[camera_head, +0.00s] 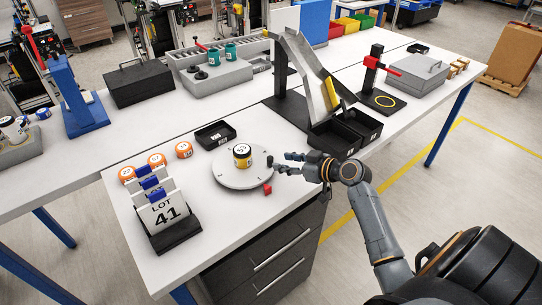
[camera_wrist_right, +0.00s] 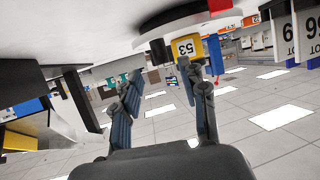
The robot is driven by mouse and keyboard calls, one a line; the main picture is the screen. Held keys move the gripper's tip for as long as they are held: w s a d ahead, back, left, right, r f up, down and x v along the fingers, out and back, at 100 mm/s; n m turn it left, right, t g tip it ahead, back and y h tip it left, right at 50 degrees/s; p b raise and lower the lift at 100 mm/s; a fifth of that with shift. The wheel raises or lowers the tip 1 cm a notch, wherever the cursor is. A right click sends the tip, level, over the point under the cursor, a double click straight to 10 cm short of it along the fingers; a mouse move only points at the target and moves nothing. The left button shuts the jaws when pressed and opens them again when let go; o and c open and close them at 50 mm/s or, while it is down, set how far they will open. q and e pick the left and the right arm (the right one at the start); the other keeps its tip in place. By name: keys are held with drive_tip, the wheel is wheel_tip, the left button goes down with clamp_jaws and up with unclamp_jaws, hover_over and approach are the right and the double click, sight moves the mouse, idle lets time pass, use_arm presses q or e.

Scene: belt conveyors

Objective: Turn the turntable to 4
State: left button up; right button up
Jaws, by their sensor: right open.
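The round light-grey turntable (camera_head: 228,178) lies on the white table. A jar with a yellow band and a dark top (camera_head: 242,156) stands on it; its label seems to read 53 in the right wrist view (camera_wrist_right: 187,47). A short black peg (camera_head: 270,161) stands at the turntable's right rim. A red pointer (camera_head: 267,189) sits at the near right edge. Marks on the disc are too small to read. My right gripper (camera_head: 282,163) is open beside the peg, fingers towards the disc; whether it touches is unclear. My left gripper is out of view.
A black tray (camera_head: 216,135) lies behind the turntable, and orange-banded jars (camera_head: 157,160) stand to its left. A LOT 41 card holder (camera_head: 168,215) is at the near left. Black bins (camera_head: 345,135) under a metal chute (camera_head: 305,75) stand at right.

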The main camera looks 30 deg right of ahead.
sight(270, 157)
drive_tip(key=x, duration=0.5)
drive_tip(key=shift+w+a+p, duration=0.15)
drive_tip(key=shift+w+p, duration=0.05)
drive_tip(key=shift+p, duration=0.2)
drive_tip(key=shift+w+a+f, duration=0.1)
drive_tip(key=shift+w+f, duration=0.1)
drive_tip(key=shift+w, duration=0.2)
drive_tip(key=shift+w+f, duration=0.15)
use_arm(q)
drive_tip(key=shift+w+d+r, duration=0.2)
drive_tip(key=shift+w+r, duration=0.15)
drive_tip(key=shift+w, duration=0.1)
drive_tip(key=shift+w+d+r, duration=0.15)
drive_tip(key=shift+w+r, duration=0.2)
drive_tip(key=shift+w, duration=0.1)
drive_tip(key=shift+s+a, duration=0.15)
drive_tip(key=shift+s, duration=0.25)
use_arm(e)
clamp_jaws()
